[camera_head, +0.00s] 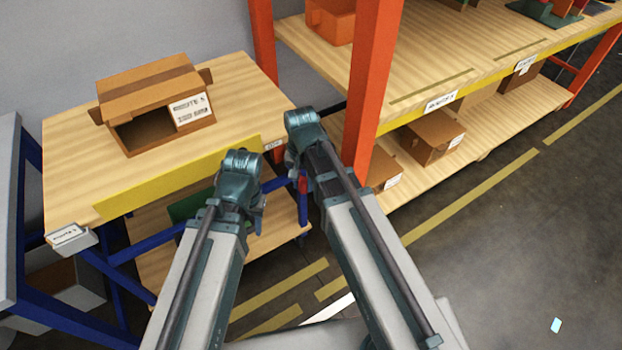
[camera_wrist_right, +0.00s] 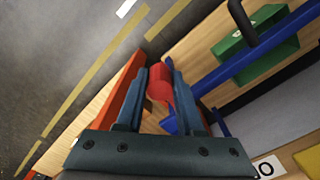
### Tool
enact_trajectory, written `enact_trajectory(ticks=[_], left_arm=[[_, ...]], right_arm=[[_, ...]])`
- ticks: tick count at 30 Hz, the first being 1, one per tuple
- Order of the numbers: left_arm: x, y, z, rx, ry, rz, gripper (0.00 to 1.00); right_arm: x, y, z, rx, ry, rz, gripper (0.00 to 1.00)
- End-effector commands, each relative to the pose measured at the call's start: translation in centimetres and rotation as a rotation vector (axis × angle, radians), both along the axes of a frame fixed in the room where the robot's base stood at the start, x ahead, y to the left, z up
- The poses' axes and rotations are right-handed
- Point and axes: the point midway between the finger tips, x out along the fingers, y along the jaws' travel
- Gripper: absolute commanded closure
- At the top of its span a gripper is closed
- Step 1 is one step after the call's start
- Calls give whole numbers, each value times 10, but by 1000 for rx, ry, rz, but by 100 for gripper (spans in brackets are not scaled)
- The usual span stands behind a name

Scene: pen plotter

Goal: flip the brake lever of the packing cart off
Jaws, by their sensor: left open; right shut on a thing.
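The packing cart (camera_head: 75,165) has a wooden top on a blue frame and stands at the left in the head view. Its red brake lever (camera_head: 303,184) shows at the cart's right end, partly hidden by my right arm. In the right wrist view the red lever (camera_wrist_right: 159,84) lies between the fingers of my right gripper (camera_wrist_right: 156,70), which is shut on it. In the head view the right gripper (camera_head: 296,168) is mostly hidden by its own wrist. My left gripper (camera_head: 256,204) is open in front of the cart's yellow edge, its fingers partly hidden.
An open cardboard box (camera_head: 140,130) sits on the cart top. A green object (camera_head: 190,205) lies on its lower shelf. An orange-framed rack (camera_head: 373,75) with boxes stands close to the right of my right arm. The floor (camera_head: 500,260) at right is mostly clear.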

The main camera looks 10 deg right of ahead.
Motion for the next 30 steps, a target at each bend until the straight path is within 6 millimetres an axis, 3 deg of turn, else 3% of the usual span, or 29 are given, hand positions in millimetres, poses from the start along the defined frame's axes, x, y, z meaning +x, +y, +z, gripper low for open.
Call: enact_trajectory(ticks=[12, 30], left_arm=[[0, 0, 0, 0, 0, 0, 56], [0, 0, 0, 0, 0, 0, 56]], right_arm=[[1, 21, 0, 1, 1, -204, 100], [1, 26, 0, 3, 1, -245, 100]])
